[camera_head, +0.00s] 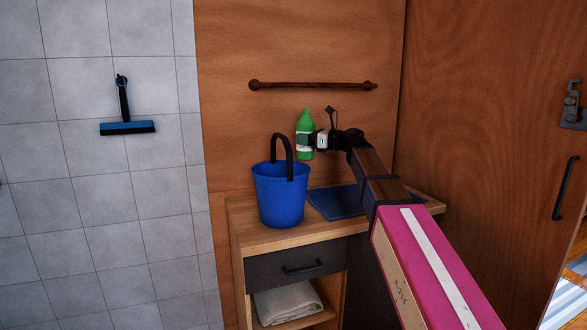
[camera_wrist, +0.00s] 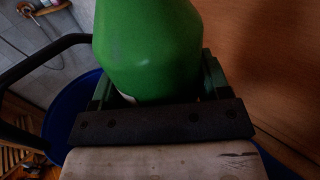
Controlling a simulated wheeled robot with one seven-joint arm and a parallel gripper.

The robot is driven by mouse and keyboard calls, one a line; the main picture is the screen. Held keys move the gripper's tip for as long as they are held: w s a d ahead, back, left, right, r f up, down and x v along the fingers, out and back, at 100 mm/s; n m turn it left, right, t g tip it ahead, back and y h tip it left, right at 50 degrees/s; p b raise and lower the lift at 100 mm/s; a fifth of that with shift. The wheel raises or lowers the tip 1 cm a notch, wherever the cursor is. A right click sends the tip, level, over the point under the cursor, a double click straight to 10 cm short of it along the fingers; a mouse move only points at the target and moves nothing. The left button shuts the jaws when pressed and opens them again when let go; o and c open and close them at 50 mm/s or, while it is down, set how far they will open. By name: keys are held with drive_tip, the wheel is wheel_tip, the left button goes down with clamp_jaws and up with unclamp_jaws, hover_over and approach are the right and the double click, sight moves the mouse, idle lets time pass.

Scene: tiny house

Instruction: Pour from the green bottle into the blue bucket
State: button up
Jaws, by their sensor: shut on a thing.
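The green bottle (camera_head: 305,127), with a white label, is upright in the head view, above and just right of the blue bucket (camera_head: 278,200). My gripper (camera_head: 312,140) is shut on the bottle from the right side. The bucket stands on the wooden cabinet top (camera_head: 245,232) with its black handle raised. In the wrist view the green bottle (camera_wrist: 150,45) fills the upper middle between the fingers. Part of the blue bucket (camera_wrist: 68,125) and its dark handle show behind and to the left. The bottle's opening is out of the wrist view.
A blue mat (camera_head: 335,203) lies on the cabinet top right of the bucket. A brown rail (camera_head: 312,86) is on the wooden wall above. A squeegee (camera_head: 127,115) hangs on the tiled wall at left. A folded towel (camera_head: 288,302) lies on the shelf below the drawer.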

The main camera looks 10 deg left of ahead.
sight(306, 147)
wheel_tip(306, 147, down, 3)
drive_tip(key=shift+s+f+n, duration=0.1)
drive_tip(key=shift+f+n, duration=0.05)
drive_tip(key=shift+n, duration=0.55)
drive_tip(key=shift+f+n, duration=0.25)
drive_tip(key=shift+n, duration=0.15)
drive_tip(key=r+n, duration=0.1)
drive_tip(key=n, duration=0.2)
drive_tip(key=shift+s+r, duration=0.15)
drive_tip(key=shift+r, duration=0.05)
drive_tip(key=shift+s+f+n, duration=0.2)
drive_tip(key=shift+f+n, duration=0.05)
drive_tip(key=shift+n, duration=0.75)
drive_tip(key=n, duration=0.1)
drive_tip(key=w+n, duration=0.1)
drive_tip(key=n, duration=0.1)
drive_tip(key=shift+w+f, duration=0.1)
drive_tip(key=shift+f, duration=0.2)
drive_tip(key=shift+w+d+f+n, duration=0.15)
drive_tip(key=shift+w+f+n, duration=0.15)
drive_tip(key=shift+f+n, duration=0.55)
drive_tip(key=shift+w+n, duration=0.2)
drive_tip(key=shift+n, duration=0.85)
drive_tip(key=shift+s+r+n+p, duration=0.15)
drive_tip(key=shift+r+n+p, duration=0.15)
drive_tip(key=shift+n, duration=0.1)
drive_tip(key=shift+s+r+n, duration=0.3)
drive_tip(key=shift+r+n, duration=0.1)
drive_tip(key=shift+n, duration=0.1)
